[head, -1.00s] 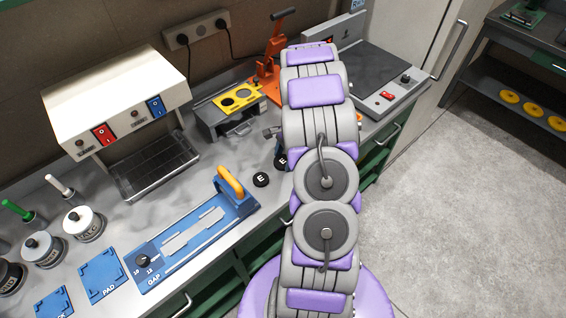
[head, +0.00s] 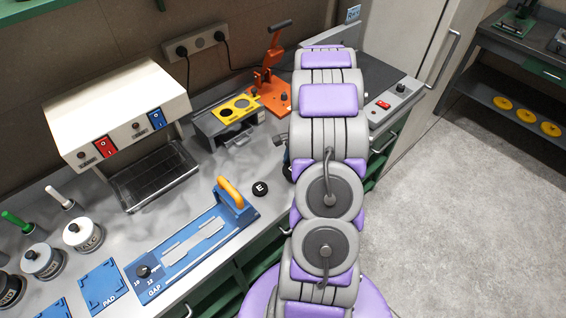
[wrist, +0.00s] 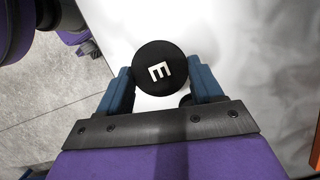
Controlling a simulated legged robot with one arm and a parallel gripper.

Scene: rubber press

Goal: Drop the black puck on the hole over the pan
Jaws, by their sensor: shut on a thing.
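A black puck with a white E (wrist: 160,68) is between the fingertips of my gripper (wrist: 163,84) in the wrist view, and the blue fingers are shut on it. In the head view my arm hides this puck and most of my gripper. Another black E puck (head: 260,189) lies on the bench beside the blue gap fixture. A yellow plate (head: 238,109) with two dark round holes tops a grey box (head: 217,128) at the back of the bench. A handled front part, perhaps the pan (head: 239,138), shows below the plate.
An orange lever press (head: 270,68) stands right of the yellow plate. A white heater unit (head: 117,108) is at the left, and a blue gap fixture (head: 192,243) with an orange handle is in front. A grey hot plate (head: 386,108) is partly behind my arm.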

